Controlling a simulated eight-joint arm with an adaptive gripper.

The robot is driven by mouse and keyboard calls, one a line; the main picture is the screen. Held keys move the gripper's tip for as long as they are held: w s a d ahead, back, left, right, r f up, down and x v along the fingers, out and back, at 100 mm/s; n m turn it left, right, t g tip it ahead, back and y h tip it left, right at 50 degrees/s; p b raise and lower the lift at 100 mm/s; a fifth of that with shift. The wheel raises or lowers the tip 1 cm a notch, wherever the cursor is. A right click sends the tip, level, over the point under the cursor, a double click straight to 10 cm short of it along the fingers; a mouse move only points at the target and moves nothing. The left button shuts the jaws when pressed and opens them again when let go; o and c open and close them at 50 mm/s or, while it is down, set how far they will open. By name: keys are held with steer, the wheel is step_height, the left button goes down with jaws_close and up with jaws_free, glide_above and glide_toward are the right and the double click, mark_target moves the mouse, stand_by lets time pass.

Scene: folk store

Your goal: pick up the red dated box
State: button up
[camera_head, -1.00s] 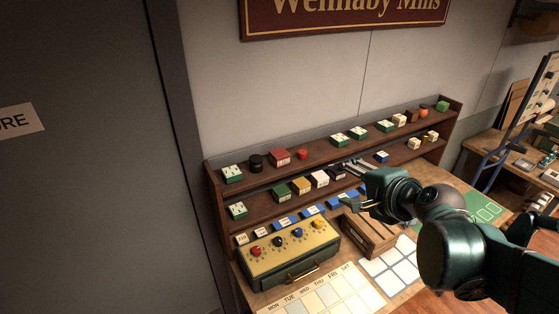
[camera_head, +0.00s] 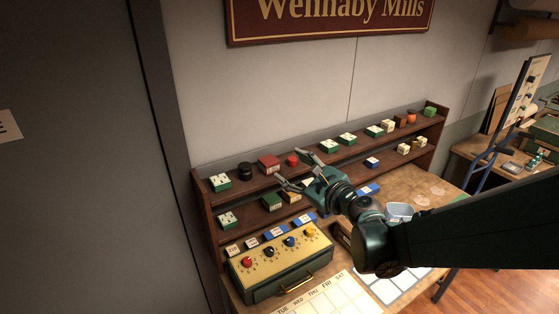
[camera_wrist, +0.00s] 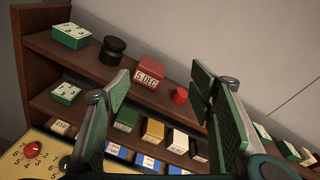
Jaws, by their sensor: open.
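The red dated box (camera_head: 268,164) stands on the top shelf of the rack, between a black round jar and a small red round piece. In the wrist view the red box (camera_wrist: 148,72) shows a white front label reading "5 DEC". My gripper (camera_head: 291,169) is open and empty, at about the height of the top shelf, just right of and in front of the box. In the wrist view my gripper's two fingers (camera_wrist: 160,82) stand wide apart, with the box seen beyond the gap between them, not touched.
The black jar (camera_wrist: 112,50) stands left of the box and the red round piece (camera_wrist: 180,95) close on its right. Green, yellow and white boxes (camera_wrist: 153,130) fill the lower shelf. A yellow-topped panel with knobs (camera_head: 280,262) sits on the bench below.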

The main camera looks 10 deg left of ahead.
mark_target(265, 157)
steer(key=shift+w+a+f+m+t+y+b, duration=0.2)
steer(key=shift+w+a+f+m, duration=0.35)
steer(key=shift+a+f+m, duration=0.3)
steer(key=shift+w+a+f+m+t+y+b, duration=0.2)
steer(key=shift+w+a+f+m, duration=0.4)
steer(key=shift+m, duration=0.4)
steer(key=shift+w+a+f+m+t+y+b, duration=0.1)
steer(key=shift+w+a+f+m+y+b, duration=0.1)
steer(key=shift+w+a+f+m, duration=0.55)
steer(key=shift+s+a+r, duration=0.1)
steer(key=shift+s+r, duration=0.05)
steer(key=shift+s, duration=0.1)
steer(key=shift+x, duration=1.25)
steer(key=shift+p+x, duration=0.55)
steer(key=shift+x, duration=2.05)
steer(key=c, duration=1)
